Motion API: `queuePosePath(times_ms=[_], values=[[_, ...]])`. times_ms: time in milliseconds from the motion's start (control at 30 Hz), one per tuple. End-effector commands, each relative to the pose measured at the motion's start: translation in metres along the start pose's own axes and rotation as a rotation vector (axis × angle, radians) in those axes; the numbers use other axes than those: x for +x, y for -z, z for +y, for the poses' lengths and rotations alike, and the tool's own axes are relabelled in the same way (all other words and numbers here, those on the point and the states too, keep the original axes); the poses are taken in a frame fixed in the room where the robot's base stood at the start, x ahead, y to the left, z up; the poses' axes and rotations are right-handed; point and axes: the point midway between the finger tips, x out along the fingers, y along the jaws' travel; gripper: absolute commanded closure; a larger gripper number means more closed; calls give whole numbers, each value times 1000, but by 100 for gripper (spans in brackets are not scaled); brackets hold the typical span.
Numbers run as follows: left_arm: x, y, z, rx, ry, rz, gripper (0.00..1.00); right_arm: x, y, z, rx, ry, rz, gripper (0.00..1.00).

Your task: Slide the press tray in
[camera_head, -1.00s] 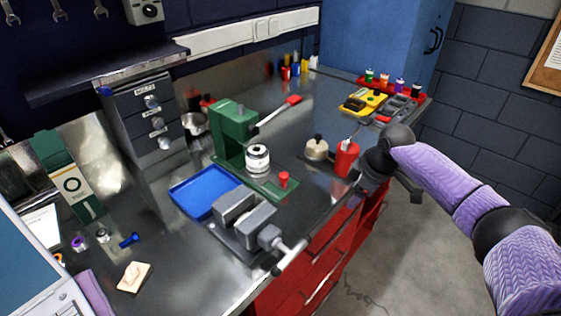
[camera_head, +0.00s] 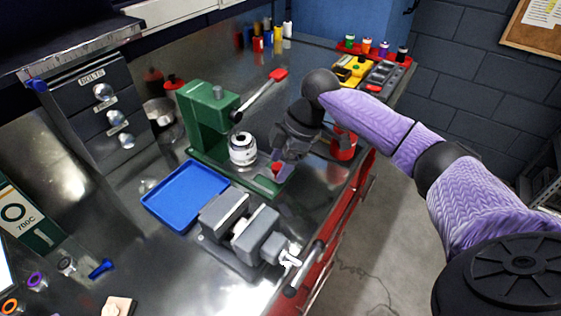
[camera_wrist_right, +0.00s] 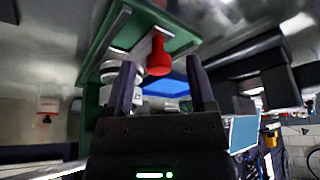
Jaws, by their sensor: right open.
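The green press (camera_head: 207,118) stands on the bench with its lever out to the right. A white and silver cylinder (camera_head: 242,149) stands between the press column and the knob. My right gripper (camera_head: 277,158) is right at the knob, open. In the right wrist view, the red knob (camera_wrist_right: 158,52) shows between the two spread fingers (camera_wrist_right: 160,88), near their tips; contact cannot be told. My left gripper is out of view.
A grey vise (camera_head: 240,232) stands close in front of the tray, and a blue tray (camera_head: 186,195) lies left of it. A red can (camera_head: 343,146) is partly behind my right arm. Yellow and grey bins (camera_head: 352,70) sit at the back right.

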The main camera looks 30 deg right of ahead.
Motion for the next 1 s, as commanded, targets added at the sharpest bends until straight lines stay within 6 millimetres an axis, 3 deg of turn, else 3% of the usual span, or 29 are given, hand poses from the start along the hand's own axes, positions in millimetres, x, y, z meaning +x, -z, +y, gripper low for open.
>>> queuePosePath(times_ms=[167, 400, 500, 1000], values=[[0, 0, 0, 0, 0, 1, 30, 0, 0, 0, 1, 0, 0, 32], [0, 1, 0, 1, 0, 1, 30, -1, 0, 0, 1, 0, 0, 83], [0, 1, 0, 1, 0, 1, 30, -1, 0, 0, 1, 0, 0, 100], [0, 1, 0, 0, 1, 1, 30, -1, 0, 0, 1, 0, 0, 100]])
